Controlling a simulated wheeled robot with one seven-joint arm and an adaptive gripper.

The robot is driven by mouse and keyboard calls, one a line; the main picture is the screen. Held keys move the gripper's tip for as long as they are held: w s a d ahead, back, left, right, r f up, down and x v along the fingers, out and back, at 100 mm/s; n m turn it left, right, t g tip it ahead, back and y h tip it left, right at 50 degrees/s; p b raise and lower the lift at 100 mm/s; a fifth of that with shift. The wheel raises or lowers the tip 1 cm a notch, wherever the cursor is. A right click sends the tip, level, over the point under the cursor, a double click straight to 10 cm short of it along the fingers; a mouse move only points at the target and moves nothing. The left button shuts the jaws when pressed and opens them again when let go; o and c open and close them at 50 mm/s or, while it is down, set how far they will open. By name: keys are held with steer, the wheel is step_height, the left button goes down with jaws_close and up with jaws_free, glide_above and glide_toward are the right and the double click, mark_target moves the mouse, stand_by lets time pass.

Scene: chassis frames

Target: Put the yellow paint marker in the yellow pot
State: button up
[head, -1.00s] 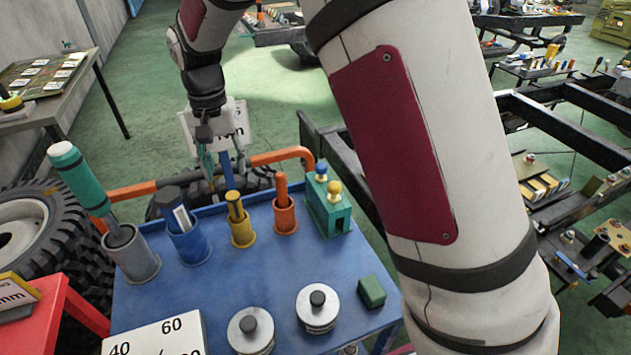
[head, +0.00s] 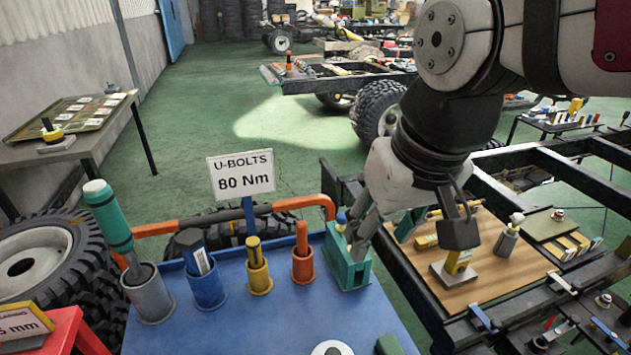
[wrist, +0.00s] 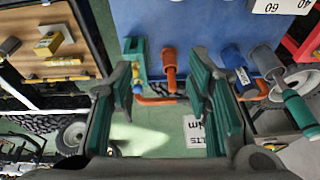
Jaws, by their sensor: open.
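A yellow marker-like stick with a dark end (head: 253,249) stands nearly upright in the yellow pot (head: 259,279) on the blue table, between the blue pot and the orange pot. My gripper (head: 383,236) is to the right of the yellow pot in the head view, beside and partly overlapping the green block holder. Its fingers are apart with nothing between them. In the wrist view my gripper (wrist: 165,100) is open, with floor and the sign between its fingers. The yellow pot and its stick are not clearly visible in the wrist view, perhaps hidden behind a finger.
The blue pot (head: 207,287), orange pot (head: 303,265), grey pot (head: 150,295) and green block holder (head: 346,268) stand along the table's back edge. A U-bolts sign (head: 241,174) rises behind. A wooden board (head: 487,284) with yellow items lies right.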

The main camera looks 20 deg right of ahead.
steer(key=shift+t, duration=0.4)
steer(key=s, duration=0.1)
steer(key=s+f, duration=0.1)
steer(key=s, duration=0.1)
steer(key=s+d, duration=0.1)
steer(key=shift+s+d+f, duration=0.1)
steer(key=shift+s+f, duration=0.2)
steer(key=shift+s, duration=0.05)
steer(key=shift+r, duration=0.2)
stand_by(0.4)
